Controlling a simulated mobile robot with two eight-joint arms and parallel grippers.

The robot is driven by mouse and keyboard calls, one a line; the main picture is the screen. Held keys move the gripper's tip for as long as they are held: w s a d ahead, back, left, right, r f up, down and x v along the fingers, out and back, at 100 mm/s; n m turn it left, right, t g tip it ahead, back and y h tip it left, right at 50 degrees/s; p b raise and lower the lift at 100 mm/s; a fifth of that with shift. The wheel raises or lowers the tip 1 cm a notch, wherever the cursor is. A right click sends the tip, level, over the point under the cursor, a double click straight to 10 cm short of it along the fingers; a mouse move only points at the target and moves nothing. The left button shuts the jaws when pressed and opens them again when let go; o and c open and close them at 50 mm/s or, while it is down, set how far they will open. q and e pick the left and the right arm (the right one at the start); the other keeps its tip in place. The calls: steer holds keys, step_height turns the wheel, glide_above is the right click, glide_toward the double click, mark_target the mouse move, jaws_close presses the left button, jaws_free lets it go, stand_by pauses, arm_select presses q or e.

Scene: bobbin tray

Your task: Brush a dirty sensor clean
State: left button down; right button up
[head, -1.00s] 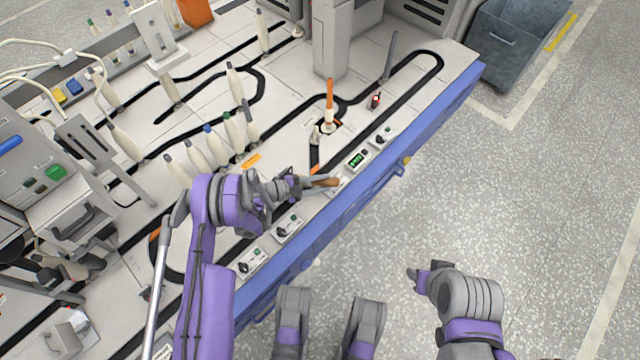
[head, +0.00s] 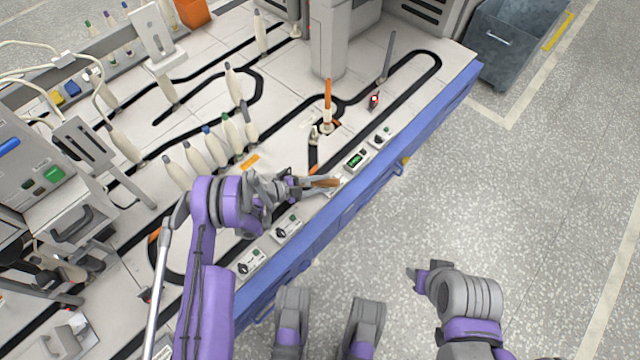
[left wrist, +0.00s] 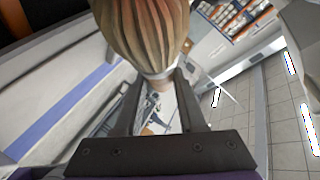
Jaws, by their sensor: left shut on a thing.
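My left gripper (head: 298,185) is shut on a brush and holds it over the front edge of the machine table. The brush's brown part (head: 325,183) points right, close to the row of control boxes. In the left wrist view the brush (left wrist: 145,30) shows large between the fingers, with a striped tan-brown body and a pale collar. A small dark block with a red light (head: 374,101), which looks like a sensor, stands beside the black track, farther back and right of the brush. They are well apart. My right gripper (head: 417,279) is over the floor; its fingers are unclear.
An orange-topped bobbin (head: 327,105) stands on the track, and several pale bobbins (head: 205,150) stand at left. A grey post (head: 388,58) rises behind the red light. Control boxes (head: 355,160) line the blue front edge (head: 385,185).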

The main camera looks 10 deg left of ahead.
arm_select(q)
steer(key=shift+s+d, duration=0.55)
steer(key=shift+d, duration=0.3)
steer(key=shift+s+d, duration=0.55)
steer(key=shift+d, duration=0.25)
steer(key=shift+s+d, duration=0.55)
steer(key=shift+d, duration=0.3)
steer(key=shift+d, duration=0.1)
steer(key=shift+s+d, duration=0.8)
steer(key=shift+d, duration=0.35)
